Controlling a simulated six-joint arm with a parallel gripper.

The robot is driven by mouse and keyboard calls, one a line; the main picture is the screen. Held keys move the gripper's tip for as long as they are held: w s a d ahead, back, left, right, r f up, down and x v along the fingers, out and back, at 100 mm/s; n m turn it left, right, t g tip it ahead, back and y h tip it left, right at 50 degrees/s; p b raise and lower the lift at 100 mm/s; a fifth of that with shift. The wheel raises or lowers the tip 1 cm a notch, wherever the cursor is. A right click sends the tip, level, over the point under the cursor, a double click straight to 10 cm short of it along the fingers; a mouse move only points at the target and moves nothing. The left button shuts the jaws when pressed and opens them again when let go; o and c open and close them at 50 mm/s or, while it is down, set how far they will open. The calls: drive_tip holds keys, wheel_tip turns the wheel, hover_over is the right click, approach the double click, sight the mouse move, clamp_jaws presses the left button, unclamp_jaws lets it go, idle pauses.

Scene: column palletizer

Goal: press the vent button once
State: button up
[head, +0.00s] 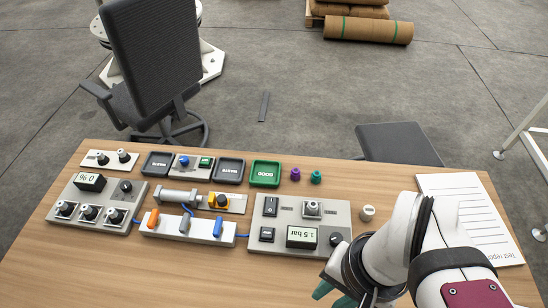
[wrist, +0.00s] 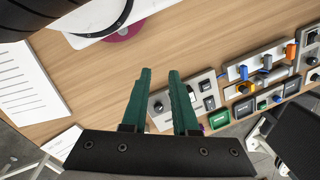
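The grey panel (head: 285,222) with a "1.5 bar" display (head: 302,237) sits on the wooden table at front centre in the head view. It carries a small black button (head: 267,234) left of the display, a rocker switch (head: 271,206), and knobs. The button's label is too small to read, so I cannot tell whether it is the vent button. My gripper (head: 335,296) is at the lower right, its green fingers partly hidden by my arm. In the wrist view my gripper (wrist: 160,72) has its fingers apart with nothing between them; the panel (wrist: 181,99) shows beyond.
A white block with several coloured levers (head: 188,228) and a grey panel (head: 97,202) lie to the left. Behind are dark trays (head: 156,164), a green tray (head: 265,174) and two small caps (head: 295,174). A paper (head: 462,205) lies right. Bare wood is in front.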

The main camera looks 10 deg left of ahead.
clamp_jaws()
drive_tip(key=shift+a, duration=0.1)
idle(1.1)
